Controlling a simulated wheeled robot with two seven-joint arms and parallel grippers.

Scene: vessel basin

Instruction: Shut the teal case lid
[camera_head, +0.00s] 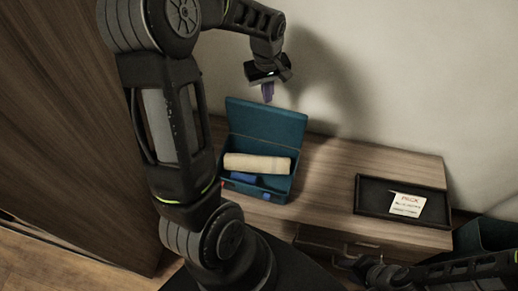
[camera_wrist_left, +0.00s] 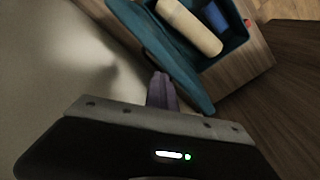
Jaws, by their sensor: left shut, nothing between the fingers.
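The teal case (camera_head: 285,190) sits on the wooden cabinet top. Its lid (camera_head: 266,122) stands open, raised at the back; the lid also shows in the left wrist view (camera_wrist_left: 165,48). A cream cylinder (camera_head: 257,163) and a blue object (camera_head: 244,178) lie inside the case. My left gripper (camera_head: 268,93) is shut and empty, above and behind the lid's top edge in the head view. In the left wrist view its purple fingers (camera_wrist_left: 161,88) appear beside the lid; whether they touch it is unclear. My right gripper (camera_head: 363,268) is low at the front right, its fingers not clear.
A black tray (camera_head: 372,209) with a note card (camera_head: 408,204) lies right of the case. A drawer with a handle (camera_head: 362,243) is below the top. A wall is behind, and dark wood panelling (camera_head: 65,130) stands at left. A teal bin-like object (camera_head: 482,234) is at right.

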